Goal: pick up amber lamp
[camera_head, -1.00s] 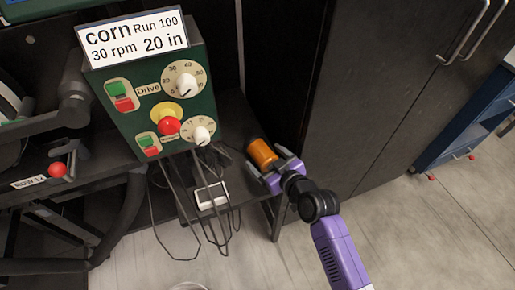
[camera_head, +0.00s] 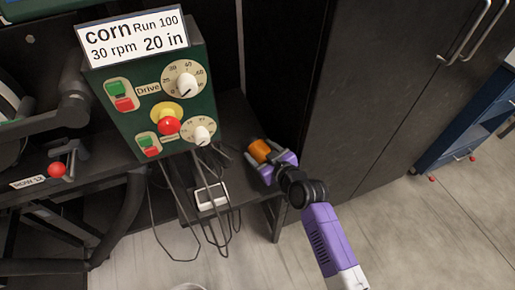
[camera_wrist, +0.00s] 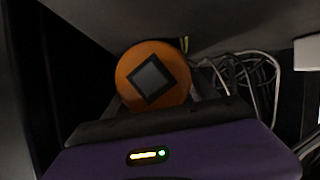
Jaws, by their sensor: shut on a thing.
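The amber lamp (camera_head: 259,151) is an orange cylinder at the right end of the dark bench, beside the green control box. My gripper (camera_head: 263,160) is shut on it, with its fingers around the lamp and its purple body at the lower right. In the wrist view the lamp (camera_wrist: 153,75) shows as a round orange face with a dark-framed grey square, just beyond the gripper's dark edge. The fingertips are mostly hidden there. I cannot tell whether the lamp touches the bench.
The green control box (camera_head: 165,95) with knobs and a corn sign stands left of the lamp. Black cables and a small white-topped box (camera_head: 210,196) lie between them. A dark cabinet (camera_head: 375,95) rises close on the right. Open floor (camera_head: 430,230) lies at the lower right.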

